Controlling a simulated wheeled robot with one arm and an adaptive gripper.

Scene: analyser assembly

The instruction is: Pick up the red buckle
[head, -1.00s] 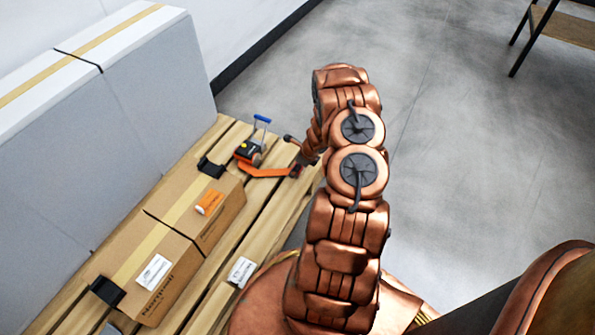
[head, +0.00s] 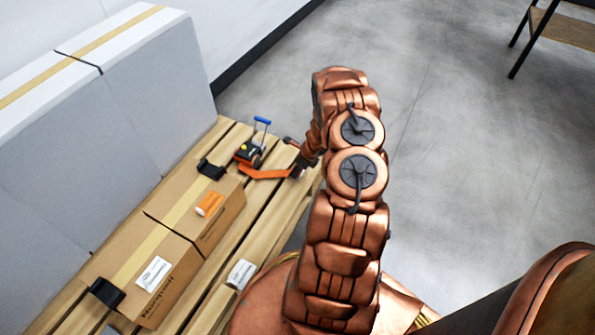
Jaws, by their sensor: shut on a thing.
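A flat orange-red piece (head: 265,173), which looks like the red buckle, is at the far end of the pallet, beyond the cardboard boxes. It runs left from my gripper (head: 296,172). My gripper is small and dark in this view, at the far end of my copper arm, and is shut on the piece's right end. The fingertips are too small to make out clearly. I cannot tell whether the piece touches the slats below.
A small black and orange tool (head: 248,153) with a blue handle stands just behind the piece. Cardboard boxes (head: 150,255) with black corner guards and an orange label (head: 208,204) lie on the wooden pallet (head: 262,222). A tall grey-white box (head: 110,120) borders the left.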

